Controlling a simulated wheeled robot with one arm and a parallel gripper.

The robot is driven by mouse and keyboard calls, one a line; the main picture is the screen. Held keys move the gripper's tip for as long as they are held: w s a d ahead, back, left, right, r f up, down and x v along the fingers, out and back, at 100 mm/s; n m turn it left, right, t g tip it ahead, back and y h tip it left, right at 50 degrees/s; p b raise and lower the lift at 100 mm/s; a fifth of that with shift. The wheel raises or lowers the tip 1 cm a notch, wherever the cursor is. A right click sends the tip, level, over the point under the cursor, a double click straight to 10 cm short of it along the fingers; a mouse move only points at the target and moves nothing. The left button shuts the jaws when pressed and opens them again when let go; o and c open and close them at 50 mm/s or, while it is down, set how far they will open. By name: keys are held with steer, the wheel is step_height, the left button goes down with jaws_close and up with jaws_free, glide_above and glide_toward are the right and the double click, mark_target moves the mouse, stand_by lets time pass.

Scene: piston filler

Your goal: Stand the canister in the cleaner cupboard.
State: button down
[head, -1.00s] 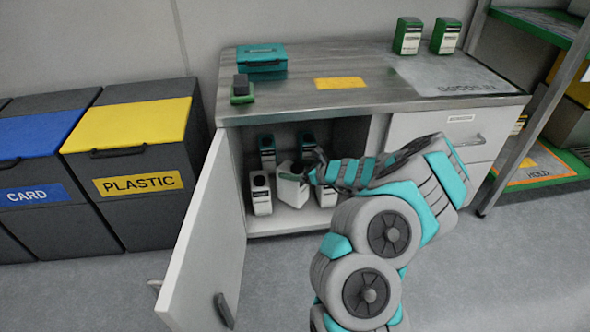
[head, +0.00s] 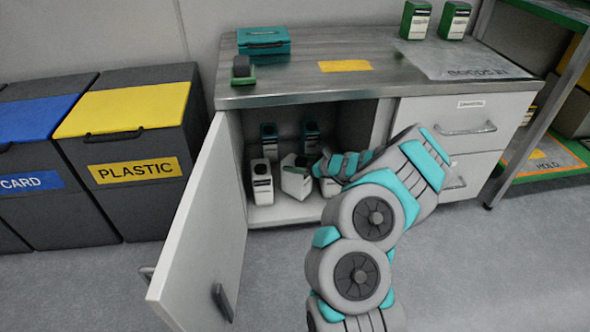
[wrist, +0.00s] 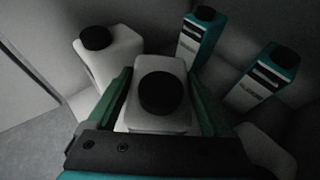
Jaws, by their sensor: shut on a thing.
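The canister (head: 295,180) is white with a black cap. It is inside the cleaner cupboard (head: 275,215), the open lower left compartment of the bench. My gripper (wrist: 160,102) is shut on it, with a finger on either side of its body in the wrist view, where the held canister (wrist: 148,122) is seen from above. In the head view it looks close to upright, slightly tilted. Whether its base touches the cupboard floor cannot be told. My arm reaches in from the right and hides part of the opening.
A white canister (head: 262,182) stands just left, another (head: 328,186) to the right. Two teal canisters (head: 269,142) (head: 311,138) stand behind. The cupboard door (head: 205,225) hangs open at left. Drawers (head: 460,130) are at right. Cupboard floor in front is bare.

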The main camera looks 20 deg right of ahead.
steer(key=shift+w+f, duration=0.2)
steer(key=shift+f, duration=0.3)
steer(key=shift+r, duration=0.1)
jaws_free()
steer(key=shift+d, duration=0.1)
